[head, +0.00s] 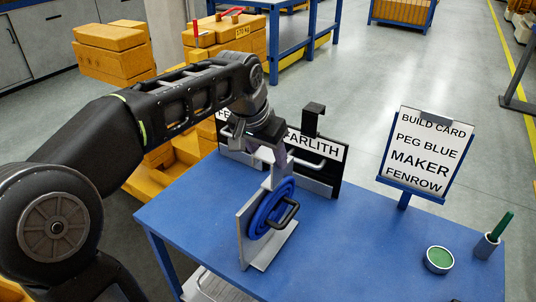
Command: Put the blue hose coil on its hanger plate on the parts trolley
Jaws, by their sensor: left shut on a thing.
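The blue hose coil (264,222) is upright near the trolley's left front. My left gripper (281,181) comes down from above and is shut on the coil's upper part. A grey upright plate (243,236) with a flat foot stands close beside the coil; I cannot tell whether the coil hangs on it. A dark loop shows on the coil's right face. Behind stand a plate reading "ARLITH" (327,151), its first letter partly covered, and one starting "FE" (222,116), mostly hidden by my arm. My right gripper is out of view.
The blue trolley top (345,245) is clear at centre and front. A build card (415,155) reads "PEG BLUE MAKER FENROW". A round green-topped tin (439,260) and a cup with a green stick (487,246) stand at the right. Yellow boxes lie behind.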

